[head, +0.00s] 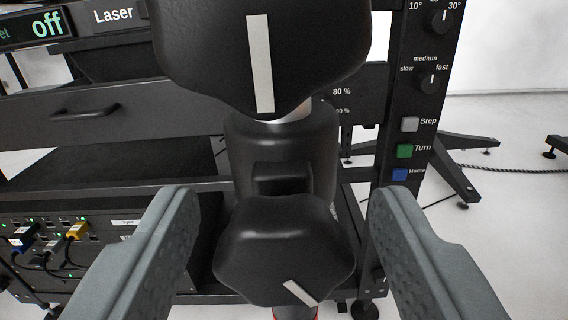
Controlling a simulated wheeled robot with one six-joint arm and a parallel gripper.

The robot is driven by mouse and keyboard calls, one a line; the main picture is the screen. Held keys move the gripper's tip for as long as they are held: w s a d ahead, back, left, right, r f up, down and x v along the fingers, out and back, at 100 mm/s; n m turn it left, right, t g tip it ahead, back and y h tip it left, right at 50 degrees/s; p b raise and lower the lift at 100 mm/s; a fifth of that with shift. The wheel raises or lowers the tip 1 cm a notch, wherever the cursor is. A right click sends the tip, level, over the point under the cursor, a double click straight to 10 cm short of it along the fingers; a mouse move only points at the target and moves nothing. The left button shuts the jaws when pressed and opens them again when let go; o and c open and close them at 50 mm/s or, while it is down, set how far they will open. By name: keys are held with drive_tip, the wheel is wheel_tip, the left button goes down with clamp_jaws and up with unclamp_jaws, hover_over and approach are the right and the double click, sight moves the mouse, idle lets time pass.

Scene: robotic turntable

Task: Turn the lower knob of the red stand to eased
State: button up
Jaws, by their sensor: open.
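The stand's lower knob (283,245) is a black lobed knob at the bottom middle of the head view. Its white mark points down and to the right. A larger black upper knob (215,50) is above it, with its white mark near vertical. My gripper (285,235) is open, one grey finger on each side of the lower knob. Gaps show between the fingers and the knob. Only a sliver of red (295,312) shows below the lower knob. No "eased" label can be read.
Behind stands a black rack with a drawer (85,115) and cabled units (60,250). A dark panel on the right carries small knobs and Step, Turn (404,151) and Home buttons. Pale floor (510,215) is clear at right, except for a stand foot and a cable.

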drive_tip(key=shift+w, duration=0.4)
drive_tip(key=c, duration=1)
drive_tip(key=shift+n, duration=1.6)
drive_tip(key=o, duration=1)
drive_tip(key=shift+s, duration=0.15)
drive_tip(key=s, duration=1.7)
drive_tip(key=shift+a, duration=0.15)
